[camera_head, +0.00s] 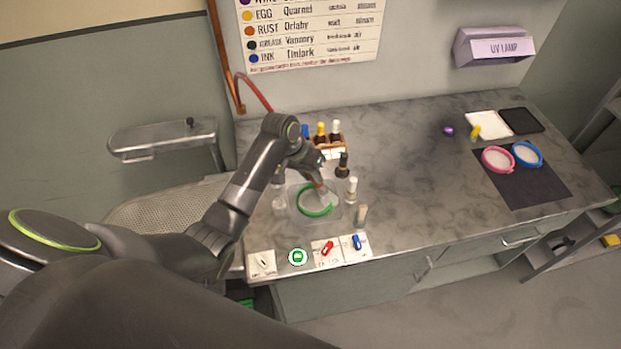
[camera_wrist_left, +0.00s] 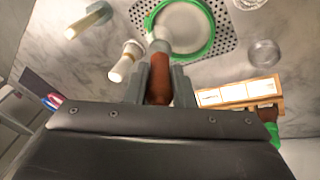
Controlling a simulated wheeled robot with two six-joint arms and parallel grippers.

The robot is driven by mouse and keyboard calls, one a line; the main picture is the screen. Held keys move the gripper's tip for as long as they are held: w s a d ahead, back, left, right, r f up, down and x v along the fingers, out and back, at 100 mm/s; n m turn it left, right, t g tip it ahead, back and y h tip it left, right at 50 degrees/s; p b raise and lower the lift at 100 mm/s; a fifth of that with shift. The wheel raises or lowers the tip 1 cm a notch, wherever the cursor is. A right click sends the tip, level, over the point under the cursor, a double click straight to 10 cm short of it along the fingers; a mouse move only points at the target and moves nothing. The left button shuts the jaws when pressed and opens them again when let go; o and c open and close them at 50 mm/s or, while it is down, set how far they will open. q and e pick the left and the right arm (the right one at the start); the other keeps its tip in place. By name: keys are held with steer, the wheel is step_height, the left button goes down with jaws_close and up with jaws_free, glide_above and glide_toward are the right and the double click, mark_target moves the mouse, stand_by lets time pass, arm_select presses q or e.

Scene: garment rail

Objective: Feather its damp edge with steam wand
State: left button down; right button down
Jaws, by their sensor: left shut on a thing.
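A green hoop (camera_head: 301,207) with pale cloth stretched in it lies on a perforated plate (camera_head: 334,213) near the worktop's left end. It also shows in the left wrist view (camera_wrist_left: 212,31), with pale cloth inside. No steam or damp edge can be made out. My right gripper is out of view.
Bottles in a wooden rack (camera_head: 338,145) stand behind the hoop. A dark bottle (camera_head: 343,168) and a pale bottle (camera_head: 351,190) stand close on its right. Cards (camera_head: 327,252) line the front edge. Pink (camera_head: 497,160) and blue (camera_head: 527,154) hoops lie far right; the worktop's middle is clear.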

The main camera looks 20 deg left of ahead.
arm_select(q)
steer(key=shift+w+a, duration=0.1)
steer(key=shift+w, duration=0.15)
steer(key=shift+r, duration=0.15)
step_height(320, 180, up, 2)
steer(key=shift+r+p, duration=0.2)
steer(key=shift+p, duration=0.5)
steer(key=shift+r, duration=2.2)
